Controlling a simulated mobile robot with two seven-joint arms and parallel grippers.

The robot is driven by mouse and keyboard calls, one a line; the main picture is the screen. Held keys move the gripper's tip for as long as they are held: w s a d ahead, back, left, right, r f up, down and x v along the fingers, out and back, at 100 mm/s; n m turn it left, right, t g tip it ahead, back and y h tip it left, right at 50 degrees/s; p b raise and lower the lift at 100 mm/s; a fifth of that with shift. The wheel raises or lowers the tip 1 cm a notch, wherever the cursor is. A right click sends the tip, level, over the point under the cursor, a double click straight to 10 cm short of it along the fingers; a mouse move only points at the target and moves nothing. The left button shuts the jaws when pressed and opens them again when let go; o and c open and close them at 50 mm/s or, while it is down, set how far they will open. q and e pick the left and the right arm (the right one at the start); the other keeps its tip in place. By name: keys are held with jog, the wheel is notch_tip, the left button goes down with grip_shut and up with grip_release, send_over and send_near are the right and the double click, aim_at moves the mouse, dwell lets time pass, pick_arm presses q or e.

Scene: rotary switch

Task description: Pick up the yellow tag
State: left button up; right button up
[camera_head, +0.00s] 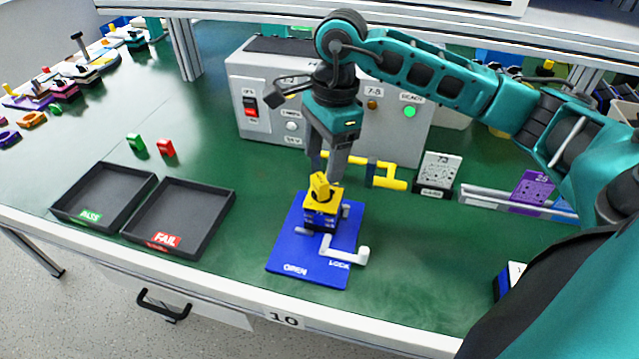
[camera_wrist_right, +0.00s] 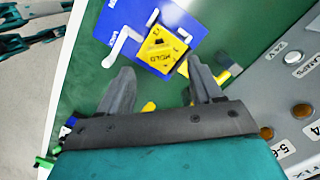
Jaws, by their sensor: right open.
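A yellow piece lettered HOLD (camera_wrist_right: 162,50) sits on the blue board in the right wrist view; I take it for the yellow tag. In the head view its yellow top (camera_head: 321,188) stands on the switch on the blue board (camera_head: 300,250), lettered OPEN and LOCK. My right gripper (camera_head: 328,165) points down from above, just behind the yellow piece. In the right wrist view its fingers (camera_wrist_right: 160,68) are apart with nothing held between them, and the yellow piece lies just beyond the tips. My left gripper does not show.
A white lever (camera_head: 347,254) lies on the board's front right. A yellow handle (camera_head: 390,180) is close behind, before the grey control box (camera_head: 300,85). Black PASS (camera_head: 105,195) and FAIL (camera_head: 180,215) trays stand left. A white card stand (camera_head: 438,172) and purple card (camera_head: 532,187) stand right.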

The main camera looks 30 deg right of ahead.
aim_at(320, 178)
jog(key=f, duration=0.5)
jog(key=shift+a+f, duration=0.4)
jog(key=c, duration=1)
jog(key=shift+r, duration=0.1)
jog(key=shift+c, duration=0.2)
